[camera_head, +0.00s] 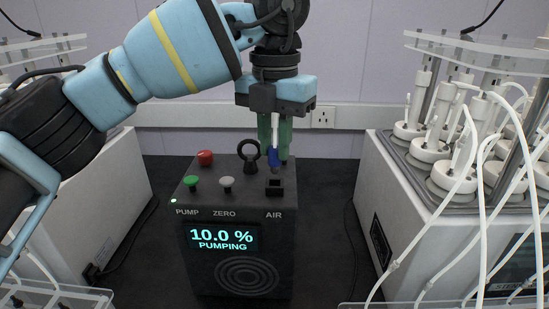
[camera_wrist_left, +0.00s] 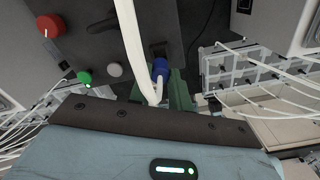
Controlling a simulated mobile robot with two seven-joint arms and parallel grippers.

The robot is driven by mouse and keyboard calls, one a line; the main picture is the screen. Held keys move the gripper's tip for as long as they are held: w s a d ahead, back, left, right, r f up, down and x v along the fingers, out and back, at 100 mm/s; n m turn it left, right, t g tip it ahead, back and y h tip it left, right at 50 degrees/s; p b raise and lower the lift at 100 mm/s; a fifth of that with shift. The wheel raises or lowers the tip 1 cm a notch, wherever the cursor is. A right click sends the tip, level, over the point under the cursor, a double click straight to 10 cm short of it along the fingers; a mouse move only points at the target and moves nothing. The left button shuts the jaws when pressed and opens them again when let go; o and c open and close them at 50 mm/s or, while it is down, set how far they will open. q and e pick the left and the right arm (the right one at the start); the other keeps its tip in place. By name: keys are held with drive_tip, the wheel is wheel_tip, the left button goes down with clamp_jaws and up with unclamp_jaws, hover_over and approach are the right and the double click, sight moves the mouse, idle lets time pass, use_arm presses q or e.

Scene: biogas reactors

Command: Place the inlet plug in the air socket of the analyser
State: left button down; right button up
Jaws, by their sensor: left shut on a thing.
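The analyser (camera_head: 240,210) is a dark box with a lit screen reading 10.0 % PUMPING. Its air socket (camera_head: 274,188) is a black block on the top face, above the word AIR. My left gripper (camera_head: 275,150) points down over the analyser and is shut on the blue inlet plug (camera_head: 273,157). The plug is just above the air socket in the head view; whether they touch I cannot tell. In the left wrist view the plug (camera_wrist_left: 160,68) sits between the green fingers with a white tube rising from it. My right gripper is not in view.
A reactor unit (camera_head: 410,240) with white tubes stands at right. Another white unit (camera_head: 95,205) stands at left.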

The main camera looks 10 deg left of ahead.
sight(275, 148)
use_arm(q)
drive_tip(key=shift+f, duration=1.7)
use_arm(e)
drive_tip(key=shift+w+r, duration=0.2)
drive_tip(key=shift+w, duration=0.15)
use_arm(q)
drive_tip(key=shift+s+f, duration=0.1)
drive_tip(key=c, duration=1.3)
unclamp_jaws()
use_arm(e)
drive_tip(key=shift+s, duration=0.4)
